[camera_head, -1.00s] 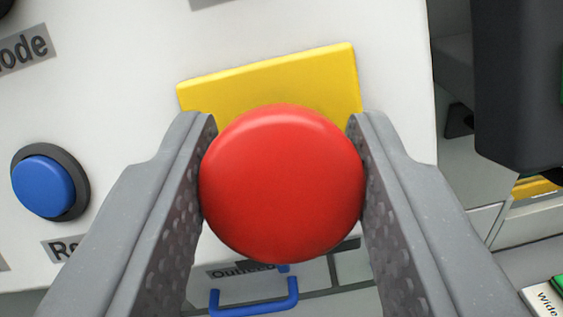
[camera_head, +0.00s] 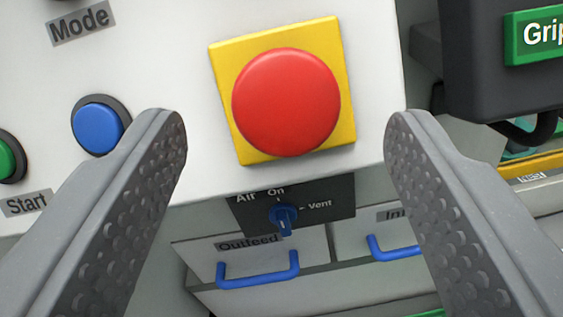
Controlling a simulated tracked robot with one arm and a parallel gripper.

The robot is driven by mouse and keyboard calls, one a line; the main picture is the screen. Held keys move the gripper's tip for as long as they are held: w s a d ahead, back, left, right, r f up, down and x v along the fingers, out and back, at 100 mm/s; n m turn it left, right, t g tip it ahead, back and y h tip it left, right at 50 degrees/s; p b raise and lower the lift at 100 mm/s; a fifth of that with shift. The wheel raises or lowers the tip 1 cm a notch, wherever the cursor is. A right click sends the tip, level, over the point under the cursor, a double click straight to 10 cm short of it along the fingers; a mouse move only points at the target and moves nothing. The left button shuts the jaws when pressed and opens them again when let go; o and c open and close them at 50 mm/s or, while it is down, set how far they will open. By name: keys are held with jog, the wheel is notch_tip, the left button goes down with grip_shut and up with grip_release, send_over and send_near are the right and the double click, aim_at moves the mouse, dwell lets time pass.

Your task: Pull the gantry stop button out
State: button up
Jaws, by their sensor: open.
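The gantry stop button (camera_head: 286,102) is a large round red mushroom head on a square yellow plate (camera_head: 229,60), on the white panel face. Its whole head shows, and nothing touches it. I cannot tell from this angle how far the head stands out from the plate. My gripper (camera_head: 287,120) is open and empty. Its grey, dimpled fingers stand wide apart, one left and one right of the yellow plate, and the button is farther from the camera than the fingertips.
A blue button (camera_head: 97,128) and a green Start button (camera_head: 7,158) are at left. Below the panel are a blue air valve knob (camera_head: 283,217) and an Outfeed drawer with a blue handle (camera_head: 257,272). A dark box with a green label (camera_head: 537,38) stands at upper right.

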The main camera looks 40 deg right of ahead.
jog(key=b+v, duration=0.1)
jog(key=v, duration=0.8)
jog(key=shift+a+b, duration=0.3)
jog(key=shift+s+f, duration=0.1)
